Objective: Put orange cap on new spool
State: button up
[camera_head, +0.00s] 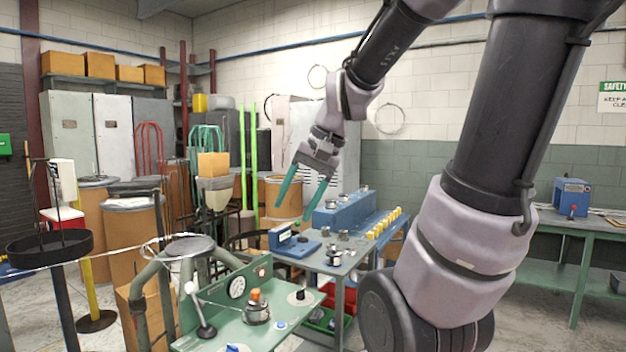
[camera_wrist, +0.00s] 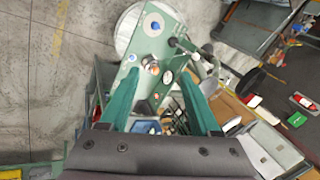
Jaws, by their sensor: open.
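The orange cap (camera_head: 255,294) is on top of a metallic spool (camera_head: 257,313) on the green machine table (camera_head: 225,335), beside a round dial. A bare upright spindle on a dark disc (camera_head: 300,297) stands to its right. On the grey table (camera_head: 350,266) behind are several small metallic spool-like parts (camera_head: 334,257); I cannot tell which is the new spool. In the wrist view the green machine table (camera_wrist: 152,35) lies beyond my open fingers (camera_wrist: 161,74).
A blue device (camera_head: 293,243) and a long blue box (camera_head: 350,209) stand on the grey table. Several yellow pieces (camera_head: 385,222) line the blue rail. A lever (camera_head: 204,322) rises from the machine table. A black round tray (camera_head: 50,247) is at left. Air around my gripper looks clear.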

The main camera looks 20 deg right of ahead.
jog(key=s+d+r+n+t+h, duration=0.1)
jog(key=s+d+r+t, duration=0.1)
jog(key=s+r+t, duration=0.1)
notch_tip(320, 180, up, 2)
jog(key=shift+s+r+n+h, duration=0.1)
jog(key=shift+s+n+h, duration=0.3)
jog(key=shift+s, duration=0.15)
dwell(0.8)
